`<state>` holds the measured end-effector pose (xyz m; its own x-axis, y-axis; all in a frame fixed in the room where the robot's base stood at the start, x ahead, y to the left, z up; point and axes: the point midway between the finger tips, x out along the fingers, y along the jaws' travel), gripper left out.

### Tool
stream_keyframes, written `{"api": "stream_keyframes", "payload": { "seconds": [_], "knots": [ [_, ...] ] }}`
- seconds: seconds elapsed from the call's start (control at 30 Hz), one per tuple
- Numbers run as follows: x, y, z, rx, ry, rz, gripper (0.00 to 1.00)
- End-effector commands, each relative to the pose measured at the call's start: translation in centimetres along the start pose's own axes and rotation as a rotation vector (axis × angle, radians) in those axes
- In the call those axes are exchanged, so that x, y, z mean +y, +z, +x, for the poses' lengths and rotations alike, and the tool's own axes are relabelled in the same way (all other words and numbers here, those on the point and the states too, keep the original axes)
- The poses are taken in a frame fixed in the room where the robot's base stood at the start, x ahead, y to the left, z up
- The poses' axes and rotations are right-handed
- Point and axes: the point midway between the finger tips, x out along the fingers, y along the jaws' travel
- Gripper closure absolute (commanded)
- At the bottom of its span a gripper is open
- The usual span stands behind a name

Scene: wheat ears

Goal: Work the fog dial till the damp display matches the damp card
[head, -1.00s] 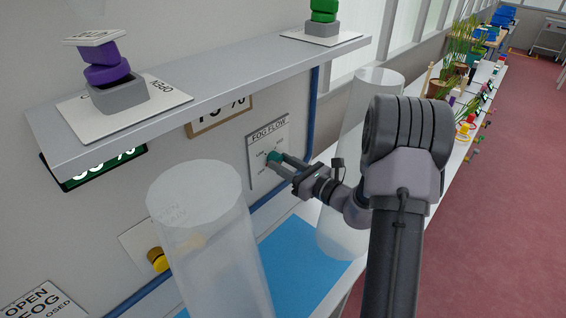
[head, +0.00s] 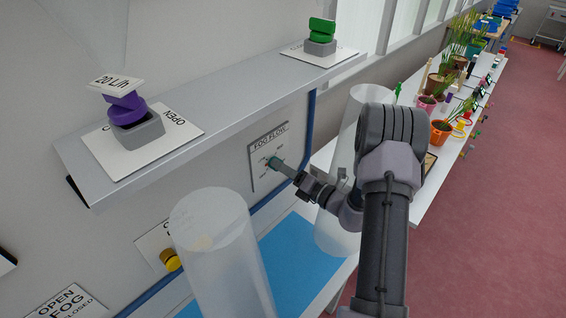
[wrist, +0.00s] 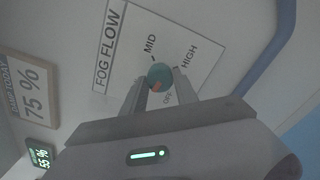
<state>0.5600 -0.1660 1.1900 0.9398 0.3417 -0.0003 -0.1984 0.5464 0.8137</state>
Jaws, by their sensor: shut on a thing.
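The teal fog dial (wrist: 160,75) sits on the white FOG FLOW panel (wrist: 113,75), with MID and HIGH readable beside it. An orange mark shows on the dial's lower side in the wrist view; which label it points to I cannot tell for sure. My gripper (wrist: 154,85) is shut on the dial, a finger at each side. The dial also shows in the head view (head: 275,162). The damp card (wrist: 33,88) reads 75 %. The green damp display (wrist: 41,158) seems to read 55 %. In the head view the shelf hides card and display.
A grey shelf (head: 240,112) juts out above the panel. Clear cylinders stand below, one at the left (head: 220,260) and one behind my arm. A yellow knob (head: 171,260) sits lower left, and a blue pipe (head: 309,120) runs beside the panel.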

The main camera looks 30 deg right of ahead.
Motion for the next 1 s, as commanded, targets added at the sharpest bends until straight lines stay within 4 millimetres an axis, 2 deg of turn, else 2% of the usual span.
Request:
{"api": "stream_keyframes", "payload": {
  "seconds": [1.0],
  "knots": [
    [0.17, 0.09, -0.02, 0.0, -0.001, 0.961, 1.0]
  ]
}}
